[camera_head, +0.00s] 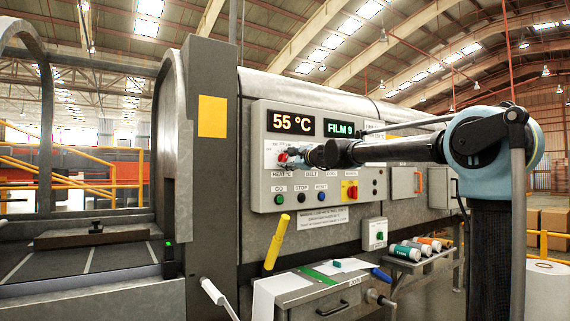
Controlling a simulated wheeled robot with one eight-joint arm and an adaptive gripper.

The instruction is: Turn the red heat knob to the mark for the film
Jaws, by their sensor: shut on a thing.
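The red heat knob (283,157) sits at the left of the grey control panel (262,187), above a label that reads HEAT°C. My gripper (290,156) is at the knob and shut on it; the fingertips are small and partly hidden by my wrist. The knob's pointer and most of its scale marks are too small or covered to read. The left display (292,122) reads 55 °C. The green display (339,128) reads FILM and a figure that looks like 9.
Belt and cool labels are beside the heat label, their knobs hidden by my arm. Several buttons and a red switch on yellow (350,191) lie below. A yellow handle (277,242) sticks out below the panel.

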